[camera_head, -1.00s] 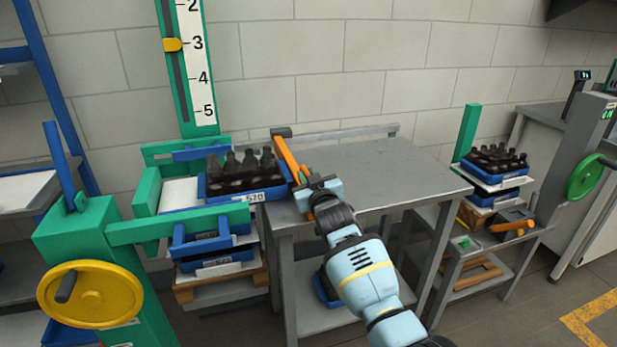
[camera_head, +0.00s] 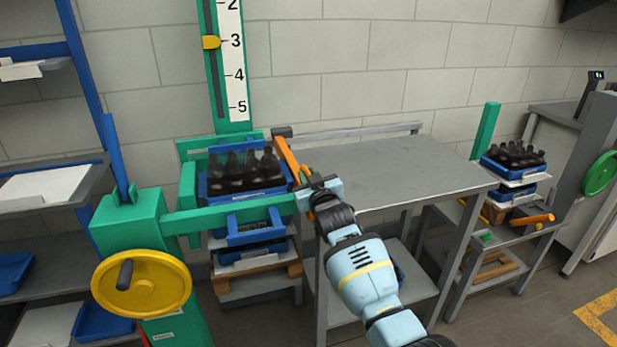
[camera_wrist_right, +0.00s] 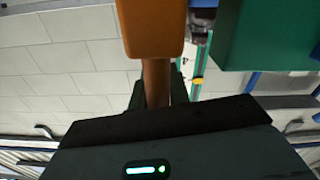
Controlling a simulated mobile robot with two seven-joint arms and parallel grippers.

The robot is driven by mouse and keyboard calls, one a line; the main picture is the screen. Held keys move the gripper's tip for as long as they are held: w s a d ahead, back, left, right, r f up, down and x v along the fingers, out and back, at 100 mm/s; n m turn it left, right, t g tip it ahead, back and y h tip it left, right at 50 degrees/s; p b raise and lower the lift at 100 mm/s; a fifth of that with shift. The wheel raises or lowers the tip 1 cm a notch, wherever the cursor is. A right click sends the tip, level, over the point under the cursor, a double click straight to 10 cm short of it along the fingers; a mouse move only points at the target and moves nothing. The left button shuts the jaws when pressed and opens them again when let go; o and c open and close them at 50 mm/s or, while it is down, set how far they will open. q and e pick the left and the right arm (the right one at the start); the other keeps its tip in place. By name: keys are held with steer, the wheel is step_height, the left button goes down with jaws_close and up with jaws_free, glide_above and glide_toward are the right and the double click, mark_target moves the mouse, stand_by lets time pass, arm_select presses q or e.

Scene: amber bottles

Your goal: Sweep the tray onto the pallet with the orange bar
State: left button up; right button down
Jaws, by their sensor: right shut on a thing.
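The blue tray (camera_head: 217,187) of dark amber bottles (camera_head: 243,170) sits inside the green frame, on top of the stack left of the grey table. The wooden pallet (camera_head: 258,285) shows at the bottom of that stack, under other blue trays (camera_head: 255,237). My right gripper (camera_head: 318,190) is shut on the orange bar (camera_head: 288,158), at the table's left edge. The bar lies along the tray's right side; I cannot tell if they touch. The bar also shows in the right wrist view (camera_wrist_right: 152,28), rising from between the fingers. My left gripper is not in view.
The grey table (camera_head: 400,175) has a clear top. A green post with a yellow handwheel (camera_head: 141,284) stands at the front left, its green arm (camera_head: 225,214) reaching across the stack front. A second bottle tray (camera_head: 512,170) stands on a stand at right.

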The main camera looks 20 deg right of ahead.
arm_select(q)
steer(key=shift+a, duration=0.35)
arm_select(e)
steer(key=shift+a, duration=0.45)
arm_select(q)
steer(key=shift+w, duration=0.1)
arm_select(e)
steer(key=c, duration=1.4)
jaws_free()
steer(key=shift+a, duration=0.15)
steer(key=shift+o, duration=0.2)
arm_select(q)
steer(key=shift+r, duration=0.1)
arm_select(e)
steer(key=shift+s+d, duration=0.2)
steer(key=shift+s, duration=0.4)
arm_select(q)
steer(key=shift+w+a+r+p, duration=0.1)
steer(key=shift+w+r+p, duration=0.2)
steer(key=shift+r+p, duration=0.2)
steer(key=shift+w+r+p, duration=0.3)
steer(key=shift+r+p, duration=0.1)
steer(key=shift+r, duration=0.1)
arm_select(e)
steer(key=s, duration=0.6)
steer(key=shift+s, duration=0.3)
